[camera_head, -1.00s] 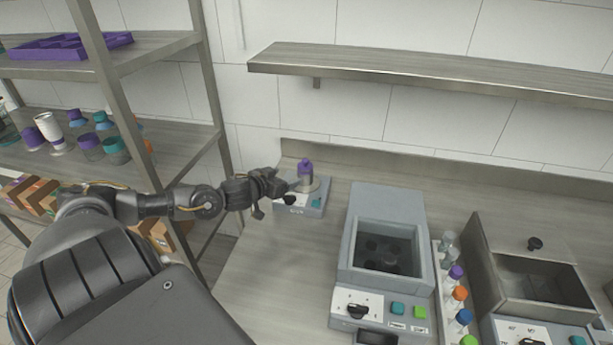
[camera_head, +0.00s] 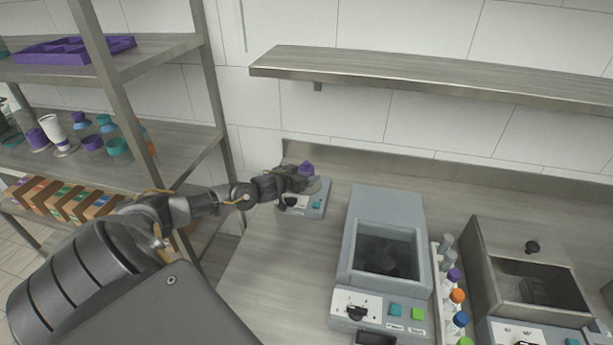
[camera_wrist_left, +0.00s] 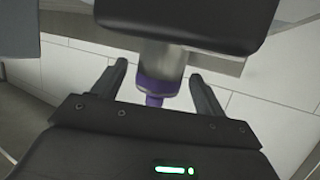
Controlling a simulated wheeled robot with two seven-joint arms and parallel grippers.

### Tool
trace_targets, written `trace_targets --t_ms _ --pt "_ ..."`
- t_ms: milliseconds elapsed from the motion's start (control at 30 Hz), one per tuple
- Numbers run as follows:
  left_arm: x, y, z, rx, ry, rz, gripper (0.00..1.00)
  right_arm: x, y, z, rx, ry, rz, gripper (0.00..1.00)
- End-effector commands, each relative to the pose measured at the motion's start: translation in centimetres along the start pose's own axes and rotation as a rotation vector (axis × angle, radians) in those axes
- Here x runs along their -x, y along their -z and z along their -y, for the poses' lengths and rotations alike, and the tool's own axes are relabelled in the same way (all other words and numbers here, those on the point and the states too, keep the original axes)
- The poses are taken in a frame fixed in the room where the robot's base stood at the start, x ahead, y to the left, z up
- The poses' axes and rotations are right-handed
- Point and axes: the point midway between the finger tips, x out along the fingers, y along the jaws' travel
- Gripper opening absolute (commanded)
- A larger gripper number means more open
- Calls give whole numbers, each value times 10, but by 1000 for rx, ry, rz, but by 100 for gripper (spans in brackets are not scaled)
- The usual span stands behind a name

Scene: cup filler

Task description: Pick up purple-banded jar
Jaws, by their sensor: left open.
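The purple-banded jar (camera_head: 306,169) stands on the small grey device (camera_head: 312,208) at the back left of the counter. My left gripper (camera_head: 300,182) is at the jar, hiding most of its body in the head view. In the left wrist view the jar, grey with a purple band and knob (camera_wrist_left: 158,88), lies between the two fingers of my left gripper (camera_wrist_left: 160,80). The fingers are open, one on each side, with gaps to the jar. My right gripper is not in view.
A grey machine (camera_head: 385,240) stands right of the small device, with a rack of capped bottles (camera_head: 455,298) beside it. A shelf unit (camera_head: 175,160) with jars is at the left. A wall shelf (camera_head: 430,75) hangs above. Bare counter lies in front of the small device.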

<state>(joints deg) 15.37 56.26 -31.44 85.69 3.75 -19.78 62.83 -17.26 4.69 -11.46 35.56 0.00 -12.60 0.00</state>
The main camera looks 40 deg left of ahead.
Motion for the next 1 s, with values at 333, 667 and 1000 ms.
trace_targets --t_ms 333,667,1000 --pt "-7 0 0 0 -1 0 73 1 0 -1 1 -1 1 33" --pt "-7 0 0 0 -1 0 29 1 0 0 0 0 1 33" --pt "-7 1 0 0 -1 -2 16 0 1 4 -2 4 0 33"
